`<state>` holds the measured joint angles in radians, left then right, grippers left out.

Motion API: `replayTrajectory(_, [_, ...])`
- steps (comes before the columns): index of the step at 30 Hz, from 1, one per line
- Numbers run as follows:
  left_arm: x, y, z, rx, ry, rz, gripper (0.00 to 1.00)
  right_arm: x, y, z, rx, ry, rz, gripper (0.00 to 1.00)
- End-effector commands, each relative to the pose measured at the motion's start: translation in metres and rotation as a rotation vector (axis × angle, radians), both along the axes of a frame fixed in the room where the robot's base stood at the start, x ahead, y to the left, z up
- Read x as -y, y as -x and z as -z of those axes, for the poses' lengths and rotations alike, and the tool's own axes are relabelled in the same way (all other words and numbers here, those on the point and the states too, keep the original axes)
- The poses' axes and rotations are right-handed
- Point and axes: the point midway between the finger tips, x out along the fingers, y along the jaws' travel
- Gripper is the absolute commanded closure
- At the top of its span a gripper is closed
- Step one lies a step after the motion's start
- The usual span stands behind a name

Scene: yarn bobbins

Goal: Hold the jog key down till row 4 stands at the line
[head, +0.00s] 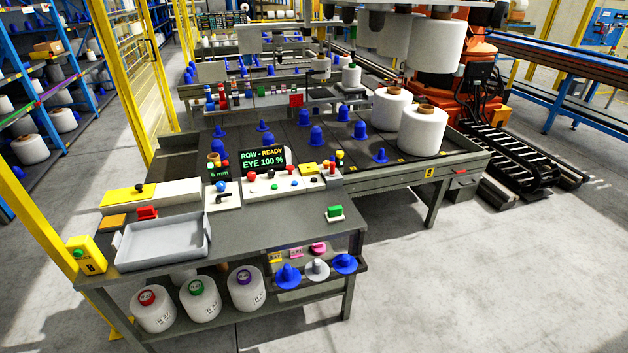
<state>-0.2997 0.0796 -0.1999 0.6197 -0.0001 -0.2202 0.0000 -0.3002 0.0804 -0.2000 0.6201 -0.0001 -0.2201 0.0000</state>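A control panel (285,183) with several coloured buttons and knobs stands at the back of the grey bench. A green key on a white base (335,212) sits alone near the bench's right edge. I cannot tell which control is the jog key. Behind the panel, a dark conveyor bed (345,170) carries blue cones (316,136) and white yarn bobbins (422,132) standing upright at its right. Row numbers and the line are too small to make out. Neither of my grippers is in view.
A grey tray (163,243) and a red block (147,213) are on the bench (265,228). Bobbins (200,300) and cones (288,276) sit below. A yellow post (40,230) rises at left. An orange machine (480,55) stands back right. The bench's middle is clear.

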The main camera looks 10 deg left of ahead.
Motion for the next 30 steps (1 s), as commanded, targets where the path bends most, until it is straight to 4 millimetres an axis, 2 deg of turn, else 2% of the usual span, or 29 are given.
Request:
replayTrajectory(1, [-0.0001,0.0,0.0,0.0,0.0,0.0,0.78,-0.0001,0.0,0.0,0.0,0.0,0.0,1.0])
replayTrajectory(6, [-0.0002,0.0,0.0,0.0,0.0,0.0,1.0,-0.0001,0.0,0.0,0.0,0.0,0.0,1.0])
replayTrajectory(30, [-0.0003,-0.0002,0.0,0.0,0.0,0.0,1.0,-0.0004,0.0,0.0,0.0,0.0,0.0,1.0])
